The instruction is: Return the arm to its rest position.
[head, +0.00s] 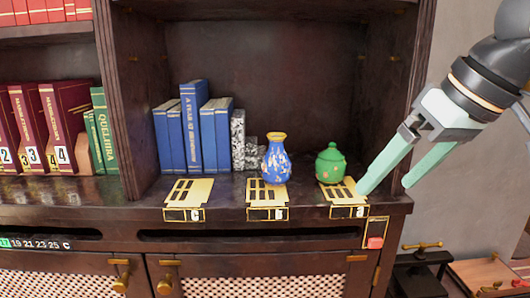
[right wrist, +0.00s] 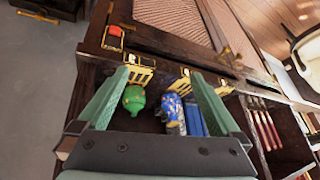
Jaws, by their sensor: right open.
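My right gripper (head: 383,188) hangs at the right of the cabinet in the head view, its two pale green fingers apart with nothing between them. A green lidded pot (head: 330,166) stands upright on the shelf just left of the fingers, apart from them. A blue vase (head: 276,160) with a yellow rim stands further left. In the right wrist view, the green pot (right wrist: 134,100) and the blue vase (right wrist: 173,106) show beyond and between the spread fingers (right wrist: 161,76). My left gripper is not in view.
Gold slotted plates (head: 190,192) line the shelf's front edge. Blue books (head: 193,127) stand at the back left of the shelf. The dark cabinet side (head: 408,100) rises behind my right gripper. A grey wall and a low table with brass fittings (head: 490,275) are at the right.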

